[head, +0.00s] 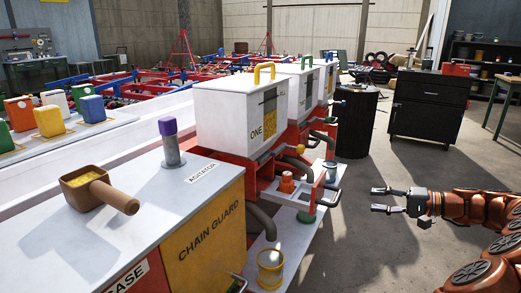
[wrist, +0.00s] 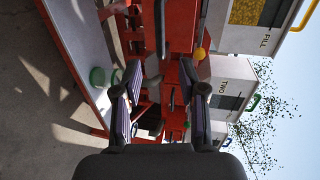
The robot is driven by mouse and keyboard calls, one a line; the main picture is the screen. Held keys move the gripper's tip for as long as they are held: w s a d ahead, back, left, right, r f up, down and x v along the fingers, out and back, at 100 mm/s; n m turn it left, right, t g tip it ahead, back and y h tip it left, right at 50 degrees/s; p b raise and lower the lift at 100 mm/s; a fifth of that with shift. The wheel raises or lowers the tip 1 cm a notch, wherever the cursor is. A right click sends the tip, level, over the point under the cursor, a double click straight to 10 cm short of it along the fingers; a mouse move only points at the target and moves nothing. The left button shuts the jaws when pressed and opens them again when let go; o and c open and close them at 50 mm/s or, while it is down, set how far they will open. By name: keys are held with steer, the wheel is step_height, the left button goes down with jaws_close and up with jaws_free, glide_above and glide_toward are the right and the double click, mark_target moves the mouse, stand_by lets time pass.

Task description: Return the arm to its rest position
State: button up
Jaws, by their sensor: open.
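My gripper (head: 384,199) is at the lower right of the head view, open and empty, in free air over the concrete floor. Its fingers point left toward the planter, with a gap between them and the planter's red frame. In the wrist view the two fingers of my gripper (wrist: 163,88) stand apart with nothing between them. The orange arm links behind it are mine.
White hopper boxes with yellow, green and blue handles, the nearest box (head: 229,112) among them, stand on the planter. A black cabinet (head: 429,105) stands behind my arm. Floor between is clear.

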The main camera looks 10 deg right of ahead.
steer(key=s+a+r+n+g+p, duration=0.2)
steer(key=a+r+g+p, duration=0.35)
steer(key=a, duration=0.55)
steer(key=s+a+r+n+g+p, duration=0.2)
steer(key=a+r+p, duration=0.5)
steer(key=a+r, duration=0.3)
steer(key=s+a+r+n+g+h+p, duration=0.25)
steer(key=s+a+r+p, duration=0.35)
steer(key=s+a+p, duration=0.5)
steer(key=s+d+r+g+h+p, duration=0.1)
steer(key=s+r+h+p, duration=0.3)
steer(key=s+p, duration=0.4)
steer(key=s+d+r+n+g+h+p, duration=0.1)
steer(key=s+d+r+h+p, duration=0.1)
steer(key=s+r+h+p, duration=0.3)
steer(key=s+r+p, duration=0.1)
steer(key=s+p, duration=0.2)
steer(key=s, duration=0.3)
steer(key=shift+r, duration=0.2)
steer(key=shift+a+n, duration=0.1)
steer(key=shift+n, duration=0.25)
